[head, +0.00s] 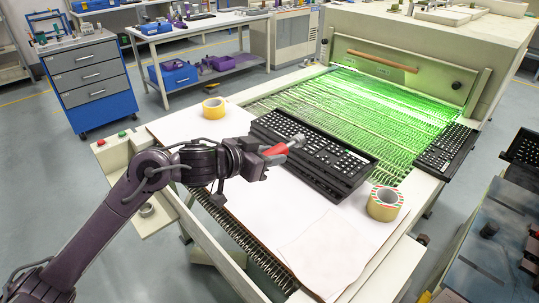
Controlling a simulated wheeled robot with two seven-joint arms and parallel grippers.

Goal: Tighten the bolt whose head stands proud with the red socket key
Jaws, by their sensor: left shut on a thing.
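My left gripper (266,158) is shut on the red socket key (277,149). The red grip shows just past the fingers, and its metallic end points up and right toward the near left part of the black keyboard stack (335,160). I cannot tell whether that end touches the keyboard. No bolt head can be made out at this size. My right gripper is not in view.
The white sheet-covered conveyor bed (205,128) carries yellow tape rolls (214,107) and (384,203). A green-lit printing machine (425,60) stands behind. Another black keyboard (447,148) lies at the right. The front white sheet (325,250) is clear.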

